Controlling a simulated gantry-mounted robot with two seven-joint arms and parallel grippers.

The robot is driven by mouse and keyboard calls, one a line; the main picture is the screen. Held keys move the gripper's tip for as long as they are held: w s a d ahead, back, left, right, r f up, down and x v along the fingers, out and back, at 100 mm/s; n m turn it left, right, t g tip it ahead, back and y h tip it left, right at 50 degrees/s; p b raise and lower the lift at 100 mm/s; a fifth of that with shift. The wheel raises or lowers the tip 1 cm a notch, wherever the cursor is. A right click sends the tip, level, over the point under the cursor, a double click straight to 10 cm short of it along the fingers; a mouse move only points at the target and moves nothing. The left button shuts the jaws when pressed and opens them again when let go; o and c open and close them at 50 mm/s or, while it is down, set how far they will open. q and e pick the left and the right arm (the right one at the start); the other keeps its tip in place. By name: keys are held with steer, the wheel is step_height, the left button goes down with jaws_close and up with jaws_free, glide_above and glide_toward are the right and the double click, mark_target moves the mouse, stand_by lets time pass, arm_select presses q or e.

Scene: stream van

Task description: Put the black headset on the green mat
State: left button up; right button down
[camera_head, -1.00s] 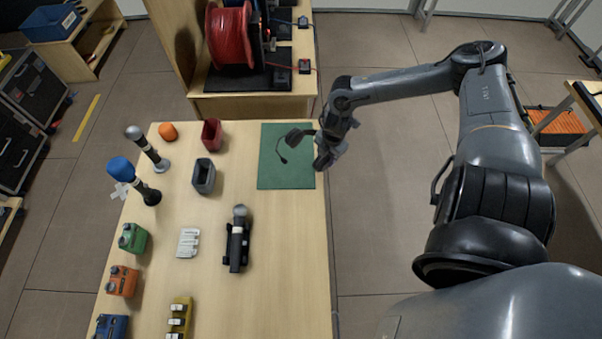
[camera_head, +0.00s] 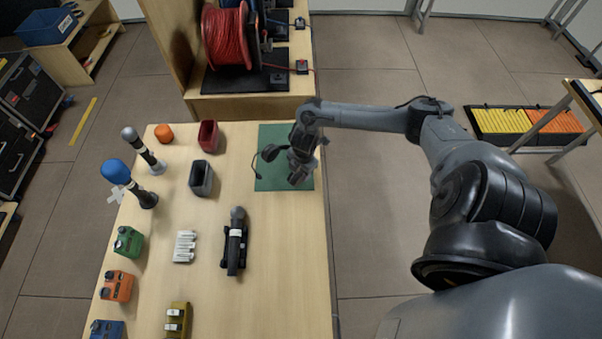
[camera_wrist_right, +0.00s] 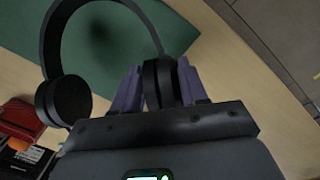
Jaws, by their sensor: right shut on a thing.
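The black headset (camera_head: 269,152) is held by my right gripper (camera_head: 297,168) over the green mat (camera_head: 268,181) at the back right of the table. In the right wrist view, the purple fingers of my right gripper (camera_wrist_right: 158,88) are shut on one earcup, and the headband (camera_wrist_right: 150,22) arches away from it. The other earcup (camera_wrist_right: 63,101) hangs free. The green mat (camera_wrist_right: 190,32) lies beneath the headband there. I cannot tell whether the headset touches the mat. My left gripper is not in view.
A red cup (camera_head: 208,135) and a dark grey cup (camera_head: 201,178) stand left of the mat. A microphone in a black holder (camera_head: 235,245) lies nearer. A red cable reel (camera_head: 228,38) stands behind. Bare wood (camera_head: 278,255) is clear in front of the mat.

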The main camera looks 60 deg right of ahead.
steer(key=shift+f, duration=0.9)
steer(key=shift+f, duration=0.1)
steer(key=c, duration=0.6)
jaws_free()
